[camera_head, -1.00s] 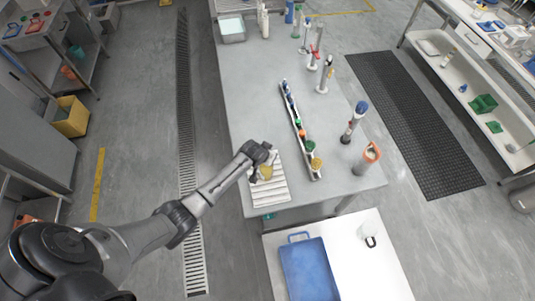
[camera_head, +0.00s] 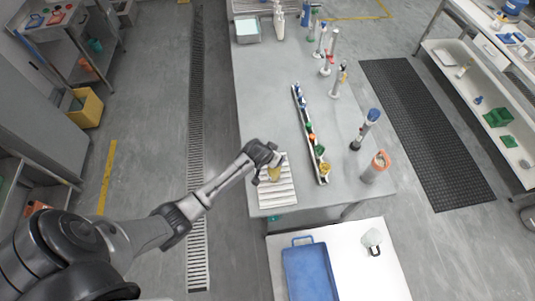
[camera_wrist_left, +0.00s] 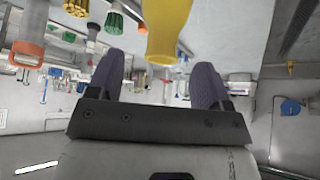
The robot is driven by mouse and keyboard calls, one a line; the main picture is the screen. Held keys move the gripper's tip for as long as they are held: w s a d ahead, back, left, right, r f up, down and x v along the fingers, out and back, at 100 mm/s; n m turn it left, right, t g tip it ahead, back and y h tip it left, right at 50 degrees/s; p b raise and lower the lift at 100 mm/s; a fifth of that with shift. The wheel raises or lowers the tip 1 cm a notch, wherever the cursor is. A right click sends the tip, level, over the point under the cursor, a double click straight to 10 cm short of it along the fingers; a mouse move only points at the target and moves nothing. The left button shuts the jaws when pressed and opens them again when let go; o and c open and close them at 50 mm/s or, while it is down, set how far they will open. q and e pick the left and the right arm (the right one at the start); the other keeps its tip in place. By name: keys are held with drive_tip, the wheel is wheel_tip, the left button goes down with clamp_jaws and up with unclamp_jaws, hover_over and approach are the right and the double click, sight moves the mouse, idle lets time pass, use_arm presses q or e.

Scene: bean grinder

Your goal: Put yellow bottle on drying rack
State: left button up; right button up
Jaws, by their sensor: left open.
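The yellow bottle (camera_head: 274,174) shows over the white ribbed drying rack (camera_head: 279,197), at the near left corner of the table. My left gripper (camera_head: 268,170) is beside the bottle and partly hides it. In the left wrist view the bottle (camera_wrist_left: 166,28) lies in line with the gap between the spread fingers of the open left gripper (camera_wrist_left: 158,62), with its lower end near the fingertips. I see clear gaps on both sides of it. I cannot tell whether the bottle rests on the rack. My right gripper is not in view.
A long narrow holder (camera_head: 310,138) with several coloured caps stands right of the rack. An orange-topped cylinder (camera_head: 376,167) and a blue-topped one (camera_head: 365,130) stand farther right. A blue tray (camera_head: 311,272) lies on the white table in front.

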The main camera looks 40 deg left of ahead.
use_arm(q)
drive_tip(key=a+v, duration=0.1)
drive_tip(key=v, duration=0.6)
drive_tip(key=s+d+r+m+g, duration=0.1)
drive_tip(key=s+d, duration=0.3)
drive_tip(key=s, duration=0.5)
drive_tip(key=s+d+r+m+g, duration=0.1)
drive_tip(key=s+d, duration=0.3)
drive_tip(key=s, duration=0.5)
drive_tip(key=s+d+r+m+g+h, duration=0.1)
drive_tip(key=s+d, duration=0.3)
drive_tip(key=s, duration=0.5)
drive_tip(key=shift+s+d+r+m, duration=0.2)
drive_tip(key=shift+d+m, duration=0.1)
drive_tip(key=shift+d, duration=0.05)
drive_tip(key=shift+r+p, duration=0.8)
drive_tip(key=shift+r, duration=0.05)
